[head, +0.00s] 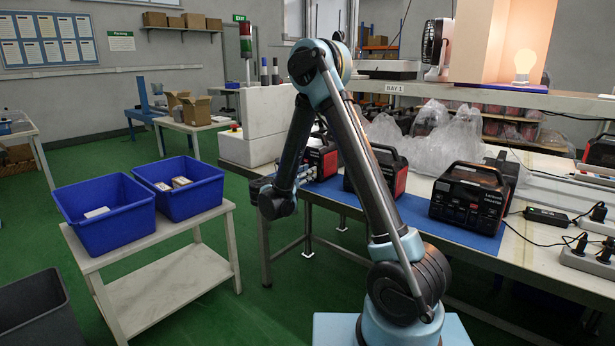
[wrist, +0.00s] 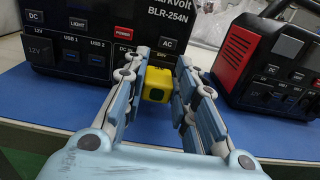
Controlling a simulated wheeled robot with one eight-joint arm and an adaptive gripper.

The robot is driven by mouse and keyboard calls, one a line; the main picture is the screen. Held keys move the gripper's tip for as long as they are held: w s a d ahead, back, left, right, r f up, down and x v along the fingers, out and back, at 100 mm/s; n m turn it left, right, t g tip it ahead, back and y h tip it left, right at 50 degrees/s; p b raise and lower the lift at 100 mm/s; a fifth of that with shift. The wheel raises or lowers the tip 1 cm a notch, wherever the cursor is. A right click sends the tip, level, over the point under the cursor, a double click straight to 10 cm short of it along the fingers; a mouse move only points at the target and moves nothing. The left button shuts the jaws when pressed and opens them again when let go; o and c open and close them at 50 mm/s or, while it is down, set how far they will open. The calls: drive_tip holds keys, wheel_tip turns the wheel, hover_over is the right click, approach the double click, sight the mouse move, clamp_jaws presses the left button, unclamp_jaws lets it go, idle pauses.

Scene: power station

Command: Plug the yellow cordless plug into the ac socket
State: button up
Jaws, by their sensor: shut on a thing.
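In the wrist view my gripper (wrist: 158,88) is shut on the yellow cordless plug (wrist: 157,84), which sits between its fingertips. The plug is in front of a black power station labelled BLR-254N (wrist: 120,35). The ac socket lies under the AC label (wrist: 167,43), behind or just above the plug, and is mostly hidden by it and the fingers. I cannot tell whether the plug touches the socket. In the head view my gripper (head: 318,168) reaches the left power station (head: 330,160) on the bench; the plug is not visible there.
A second, red-sided power station (wrist: 270,50) stands to the right on the blue mat (wrist: 265,131). Another power station (head: 468,197) stands further right on the bench, with cables beyond it. Two blue bins (head: 105,226) sit on a side table at the left. Plastic bags lie behind.

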drive_tip(key=shift+w+d, duration=0.15)
drive_tip(key=o, duration=1.2)
drive_tip(key=shift+c, duration=0.2)
drive_tip(key=v, duration=1.2)
